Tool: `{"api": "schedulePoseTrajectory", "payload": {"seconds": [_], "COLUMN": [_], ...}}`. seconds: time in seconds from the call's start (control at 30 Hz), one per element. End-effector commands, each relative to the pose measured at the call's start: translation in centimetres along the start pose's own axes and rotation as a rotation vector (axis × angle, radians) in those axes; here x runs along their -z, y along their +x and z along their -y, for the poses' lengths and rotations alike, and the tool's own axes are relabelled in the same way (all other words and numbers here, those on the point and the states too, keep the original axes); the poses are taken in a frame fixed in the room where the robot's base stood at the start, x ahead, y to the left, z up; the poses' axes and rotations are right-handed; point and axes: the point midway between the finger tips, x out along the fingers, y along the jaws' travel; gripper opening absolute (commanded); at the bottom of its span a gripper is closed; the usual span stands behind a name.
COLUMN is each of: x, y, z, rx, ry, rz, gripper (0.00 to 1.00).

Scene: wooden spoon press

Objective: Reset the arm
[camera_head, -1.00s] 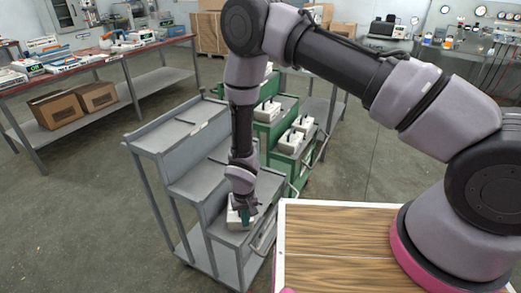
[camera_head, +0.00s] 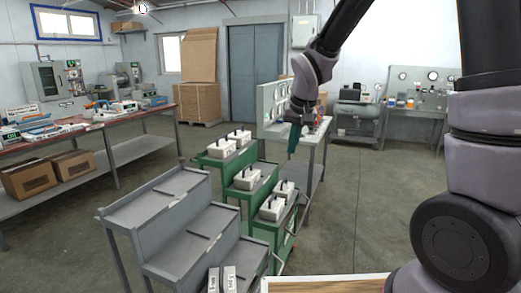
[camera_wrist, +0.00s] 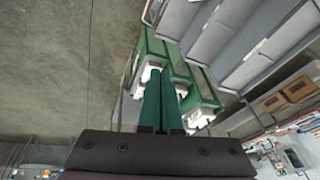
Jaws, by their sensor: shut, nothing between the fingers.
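My gripper (camera_head: 293,140) is raised in the air in the head view, above and behind the green stepped rack. Its green fingers (camera_wrist: 162,100) point into the wrist view side by side and close together, with nothing held between them. My arm is lifted on the right side of the head view.
A grey stepped rack (camera_head: 170,210) stands at the front, with white boxes (camera_head: 228,280) on its lowest visible step. A green stepped rack (camera_head: 232,195) behind it holds several white boxes with black handles. A red-topped workbench (camera_head: 85,130) is at left. Floor at right is clear.

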Motion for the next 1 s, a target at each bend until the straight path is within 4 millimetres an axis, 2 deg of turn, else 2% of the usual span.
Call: {"api": "schedulePoseTrajectory", "payload": {"seconds": [0.03,0.2,0.4,0.5,0.7,0.83,1.0], "x": [0.3,-0.8,-4.3,-6.5,-9.9,-10.8,-10.9], "y": [-2.8,-10.2,-17.3,-19.9,-22.6,-23.2,-23.2], "z": [-1.6,-6.2,-10.6,-12.1,-13.6,-13.9,-13.9], "rx": [0.01,0.038,0.074,0.092,0.116,0.122,0.123], "ry": [0.032,0.113,0.195,0.226,0.26,0.266,0.266], "rz": [-0.029,-0.095,-0.18,-0.222,-0.278,-0.292,-0.292], "gripper": [0.0,0.0,0.0,0.0,0.0,0.0,0.0]}}
